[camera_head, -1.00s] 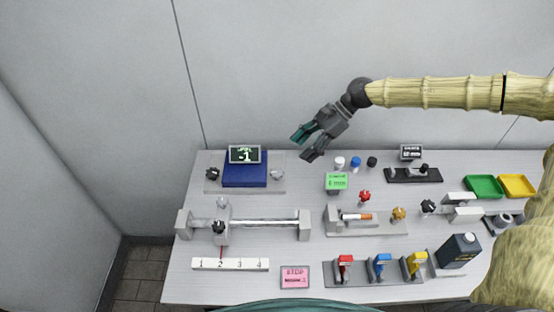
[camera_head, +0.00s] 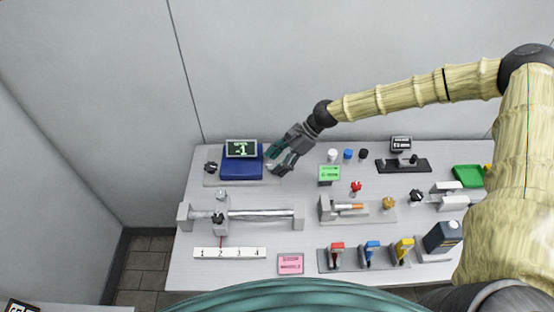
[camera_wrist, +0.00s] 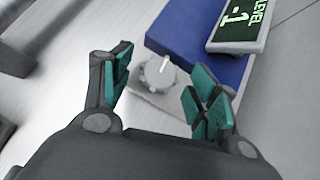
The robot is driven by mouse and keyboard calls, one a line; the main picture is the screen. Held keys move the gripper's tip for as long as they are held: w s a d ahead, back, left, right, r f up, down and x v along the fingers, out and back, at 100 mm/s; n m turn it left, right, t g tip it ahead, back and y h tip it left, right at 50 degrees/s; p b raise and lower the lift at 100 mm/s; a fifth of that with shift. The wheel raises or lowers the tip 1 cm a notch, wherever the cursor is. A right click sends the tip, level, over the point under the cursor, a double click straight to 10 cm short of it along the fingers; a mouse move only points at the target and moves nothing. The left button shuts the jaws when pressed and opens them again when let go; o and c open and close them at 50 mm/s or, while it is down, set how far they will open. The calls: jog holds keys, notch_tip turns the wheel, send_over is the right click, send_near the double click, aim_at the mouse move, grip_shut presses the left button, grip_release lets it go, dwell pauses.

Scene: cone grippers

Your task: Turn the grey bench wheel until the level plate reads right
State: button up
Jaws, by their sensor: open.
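The grey bench wheel (camera_wrist: 158,74) is a round grey knob with a white pointer mark, on a grey base plate beside a blue block (camera_wrist: 185,32). In the wrist view it lies ahead, between my gripper's (camera_wrist: 160,92) open teal-padded fingers, with nothing held. Whether the fingers touch it I cannot tell. The level plate (camera_wrist: 240,22) is a dark display reading "LEVEL -1" in green; it also shows in the head view (camera_head: 241,149) above the blue block (camera_head: 240,168). In the head view my gripper (camera_head: 275,165) hides the grey wheel at the block's right.
A black knob (camera_head: 210,168) stands left of the blue block. A rail with a slider (camera_head: 218,222) lies in front. Red, blue and yellow switches line the front right.

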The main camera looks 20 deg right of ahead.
jog(key=c, duration=1)
jog(key=shift+m+t+b, duration=0.3)
jog(key=shift+b, duration=0.1)
